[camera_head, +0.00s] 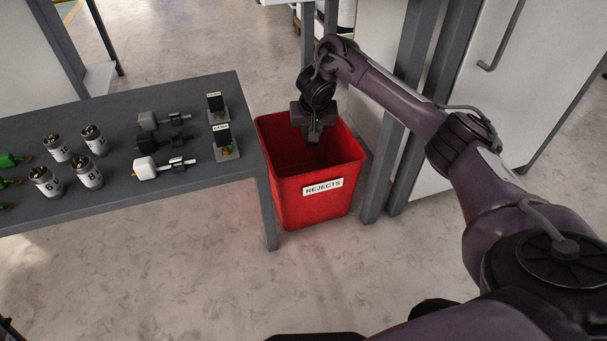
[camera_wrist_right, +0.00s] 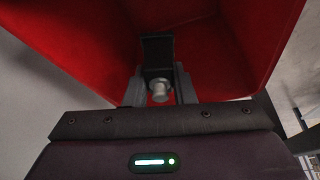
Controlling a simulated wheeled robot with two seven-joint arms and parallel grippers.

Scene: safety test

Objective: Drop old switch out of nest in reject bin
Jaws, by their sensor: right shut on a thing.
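My right gripper (camera_head: 314,138) points down over the open red reject bin (camera_head: 313,206), labelled REJECTS. In the right wrist view, the fingers (camera_wrist_right: 160,88) are shut on the old switch (camera_wrist_right: 157,50), a black block with a round metal stud between the fingers. The red bin walls (camera_wrist_right: 225,45) surround it in that view, and the switch appears to touch nothing but the fingers. In the head view the switch is too dark to tell from the gripper. Two small stands with black labelled blocks (camera_head: 222,135) are on the table; I cannot tell which is the nest. My left gripper is not in view.
The grey table (camera_head: 215,95) stands left of the bin. It holds several numbered cans (camera_head: 47,182), green parts (camera_head: 8,160) and grey, black and white plug-like pieces (camera_head: 146,168). Grey posts (camera_head: 405,110) and a white cabinet (camera_head: 475,110) stand right of the bin. The floor in front is clear.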

